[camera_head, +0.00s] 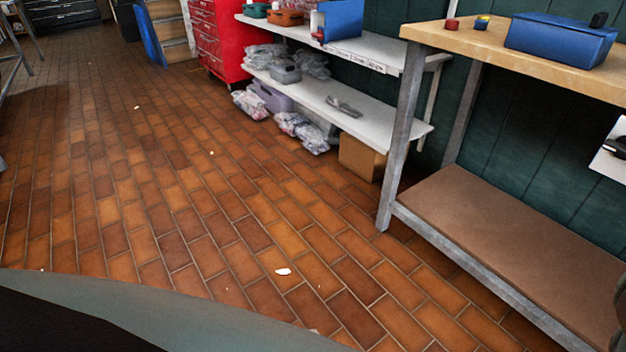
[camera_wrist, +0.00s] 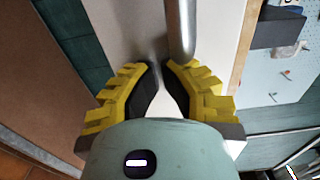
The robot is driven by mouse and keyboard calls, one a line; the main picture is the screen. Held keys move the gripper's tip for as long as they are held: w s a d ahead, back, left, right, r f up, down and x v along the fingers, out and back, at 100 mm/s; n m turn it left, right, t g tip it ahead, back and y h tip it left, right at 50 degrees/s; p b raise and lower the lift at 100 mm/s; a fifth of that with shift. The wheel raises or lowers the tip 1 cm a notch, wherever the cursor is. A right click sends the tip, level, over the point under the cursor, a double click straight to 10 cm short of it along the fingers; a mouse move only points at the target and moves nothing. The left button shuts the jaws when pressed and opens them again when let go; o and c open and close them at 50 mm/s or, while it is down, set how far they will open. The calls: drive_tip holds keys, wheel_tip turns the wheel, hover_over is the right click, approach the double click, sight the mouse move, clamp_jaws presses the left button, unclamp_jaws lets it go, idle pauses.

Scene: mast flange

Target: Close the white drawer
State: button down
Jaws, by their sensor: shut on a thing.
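The white drawer's pale front (camera_wrist: 218,35) fills the middle of the wrist view, under a wooden edge. A grey metal bar handle (camera_wrist: 180,28) runs across it. My gripper (camera_wrist: 160,72) has its yellow-backed fingers together around the handle's near end, shut on it. The exact contact is partly hidden between the dark pads. In the head view a white panel (camera_head: 606,166) with a dark part on it is cut off at the right edge. I cannot tell whether it belongs to the drawer, nor how far the drawer is open.
A wooden-topped workbench (camera_head: 470,42) with a brown lower shelf (camera_head: 500,240) stands at the right, holding a blue bin (camera_head: 560,40). White shelving (camera_head: 360,115) and a red cabinet (camera_head: 217,40) stand farther back. The tiled floor (camera_head: 150,190) is mostly clear, with small white scraps.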

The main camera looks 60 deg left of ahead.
drive_tip(key=w+b, duration=0.3)
drive_tip(key=b, duration=0.1)
drive_tip(key=shift+w+a+f, duration=0.15)
drive_tip(key=shift+w+f, duration=0.1)
drive_tip(key=shift+f, duration=0.05)
drive_tip(key=w+b, duration=0.2)
drive_tip(key=shift+w+r+b, duration=0.1)
drive_tip(key=shift+r+b, duration=0.1)
drive_tip(key=shift+b, duration=0.2)
drive_tip(key=shift+f, duration=0.15)
